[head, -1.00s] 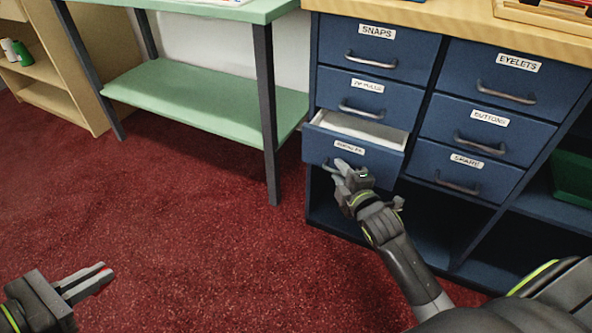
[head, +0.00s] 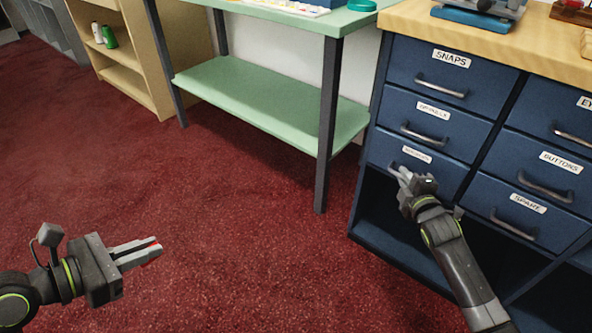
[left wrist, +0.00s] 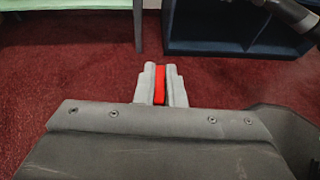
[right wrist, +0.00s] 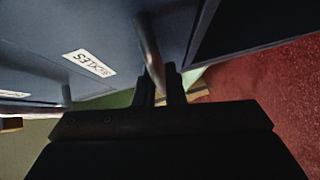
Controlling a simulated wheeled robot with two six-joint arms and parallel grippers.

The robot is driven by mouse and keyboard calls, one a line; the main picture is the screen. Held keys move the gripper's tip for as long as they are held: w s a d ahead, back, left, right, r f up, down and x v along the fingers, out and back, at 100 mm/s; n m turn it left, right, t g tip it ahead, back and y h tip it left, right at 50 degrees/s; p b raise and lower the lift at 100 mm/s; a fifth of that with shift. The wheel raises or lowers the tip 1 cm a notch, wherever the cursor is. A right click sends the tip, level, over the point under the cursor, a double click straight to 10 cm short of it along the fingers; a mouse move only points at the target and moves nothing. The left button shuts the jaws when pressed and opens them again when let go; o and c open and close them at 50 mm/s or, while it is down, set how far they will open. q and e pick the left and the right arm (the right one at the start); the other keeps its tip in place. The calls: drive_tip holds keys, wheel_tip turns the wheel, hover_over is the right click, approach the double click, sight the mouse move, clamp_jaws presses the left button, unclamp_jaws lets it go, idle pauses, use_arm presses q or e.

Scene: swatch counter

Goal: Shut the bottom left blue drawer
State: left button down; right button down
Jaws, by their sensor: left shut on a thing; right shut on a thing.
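The bottom left blue drawer (head: 384,150) is in the cabinet's left column, under the SNAPS drawer and a second drawer. Its front looks flush with the fronts above, and no opening shows at its top. My left gripper (head: 157,248) is shut on a small red thing (left wrist: 160,84), held over the carpet at left, far from the drawer.
A green table (head: 245,97) with a lower shelf stands just left of the cabinet. The SPARE drawer (head: 500,216) is right of my right gripper. Open compartments lie below the drawers. Red carpet (head: 240,200) is clear in front.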

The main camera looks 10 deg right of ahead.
use_arm(q)
drive_tip(key=shift+s+a, duration=0.1)
use_arm(e)
drive_tip(key=shift+w+d+r, duration=0.1)
drive_tip(key=shift+w+d, duration=0.3)
drive_tip(key=c, duration=1.5)
unclamp_jaws()
drive_tip(key=shift+w, duration=0.1)
use_arm(q)
drive_tip(key=shift+r, duration=0.1)
